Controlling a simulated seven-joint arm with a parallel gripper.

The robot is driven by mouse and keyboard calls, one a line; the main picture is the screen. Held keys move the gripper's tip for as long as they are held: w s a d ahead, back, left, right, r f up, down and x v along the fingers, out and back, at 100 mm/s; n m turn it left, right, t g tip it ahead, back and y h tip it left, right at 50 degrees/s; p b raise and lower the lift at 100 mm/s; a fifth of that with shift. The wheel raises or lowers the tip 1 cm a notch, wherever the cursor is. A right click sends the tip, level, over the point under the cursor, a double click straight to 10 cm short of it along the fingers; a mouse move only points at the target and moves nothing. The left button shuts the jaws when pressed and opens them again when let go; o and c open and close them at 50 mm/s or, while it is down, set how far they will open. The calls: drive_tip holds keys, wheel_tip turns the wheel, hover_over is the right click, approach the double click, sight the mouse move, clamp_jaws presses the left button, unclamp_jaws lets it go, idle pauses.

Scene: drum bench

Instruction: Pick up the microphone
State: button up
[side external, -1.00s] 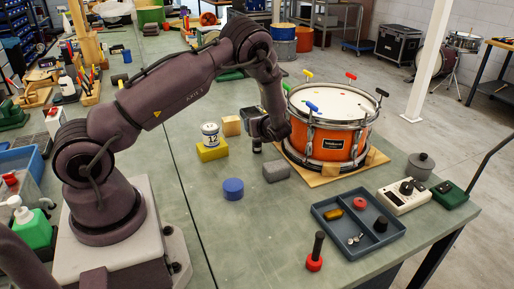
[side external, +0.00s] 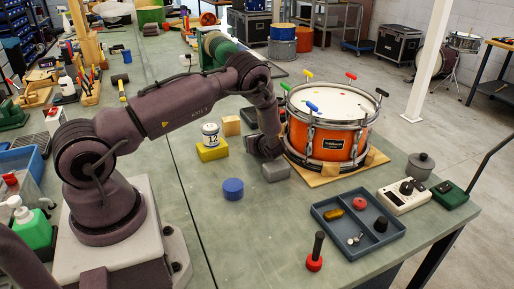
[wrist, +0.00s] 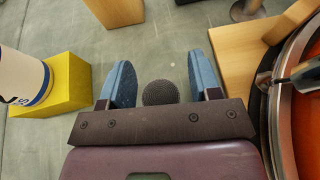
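A dark, round mesh ball, which looks like the microphone's head (wrist: 160,93), shows between my fingers in the wrist view. The rest of the microphone is hidden beneath it. My gripper (wrist: 163,82) is open, with one blue-padded finger on each side of the ball and a gap on both sides. In the side view my gripper's end is low over the bench, between the yellow block and the drum, and it hides the microphone.
The orange drum (side external: 325,145) stands on a wooden board close to the right. A yellow block (side external: 212,151) bearing a can (side external: 210,135) is left. A grey block (side external: 276,171) lies in front; a wooden block (side external: 231,125) is behind. A blue puck (side external: 233,189) is farther forward.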

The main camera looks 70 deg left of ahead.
drive_tip(key=c, duration=0.8)
drive_tip(key=shift+r, duration=0.1)
